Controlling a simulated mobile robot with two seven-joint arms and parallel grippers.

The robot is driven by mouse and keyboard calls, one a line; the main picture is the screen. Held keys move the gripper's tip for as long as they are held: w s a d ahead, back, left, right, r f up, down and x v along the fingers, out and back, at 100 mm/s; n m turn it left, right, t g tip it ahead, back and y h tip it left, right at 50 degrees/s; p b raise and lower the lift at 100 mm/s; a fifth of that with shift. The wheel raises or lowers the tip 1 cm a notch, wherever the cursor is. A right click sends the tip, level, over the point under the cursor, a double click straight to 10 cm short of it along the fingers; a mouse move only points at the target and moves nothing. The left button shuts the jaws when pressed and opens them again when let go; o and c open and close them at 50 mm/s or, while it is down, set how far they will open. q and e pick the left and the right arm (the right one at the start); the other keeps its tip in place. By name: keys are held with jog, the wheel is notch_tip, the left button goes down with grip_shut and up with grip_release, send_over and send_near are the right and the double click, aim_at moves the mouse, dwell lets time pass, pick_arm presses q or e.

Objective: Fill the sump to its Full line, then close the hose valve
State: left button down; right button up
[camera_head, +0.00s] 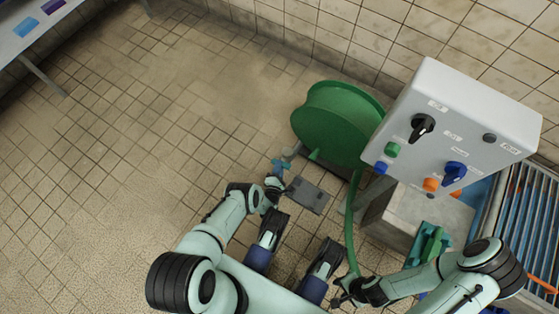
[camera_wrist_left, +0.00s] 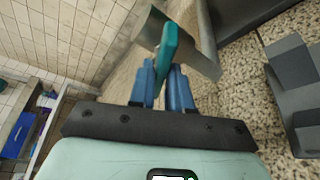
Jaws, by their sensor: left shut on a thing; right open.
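My left gripper (camera_head: 277,174) is shut on a teal handle (camera_wrist_left: 168,48), low near the green reel. In the left wrist view its blue fingers (camera_wrist_left: 165,88) stand on either side of this handle, and a grey metal piece (camera_wrist_left: 203,52) is right behind it. I cannot tell for sure that it is the hose valve. A green hose (camera_head: 350,225) runs from the reel (camera_head: 325,125) down to my right gripper (camera_head: 343,292). That gripper is open beside the hose. The concrete basin (camera_head: 375,222) below the control box may be the sump. Its water and Full line are not visible.
A grey control box (camera_head: 465,110) with knobs and coloured buttons stands above the basin. A grey plate-like thing (camera_head: 307,195) lies near my left gripper. A barred grate (camera_head: 535,215) is at the right. A bench (camera_head: 25,35) is at top left. The tiled floor at left is clear.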

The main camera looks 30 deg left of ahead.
pick_arm(q)
jog(key=shift+m+t+y, duration=0.3)
jog(key=shift+m+t, duration=0.1)
jog(key=shift+m, duration=0.8)
jog(key=c, duration=1.2)
grip_release()
jog(key=shift+o, duration=0.2)
jog(key=shift+d, duration=0.1)
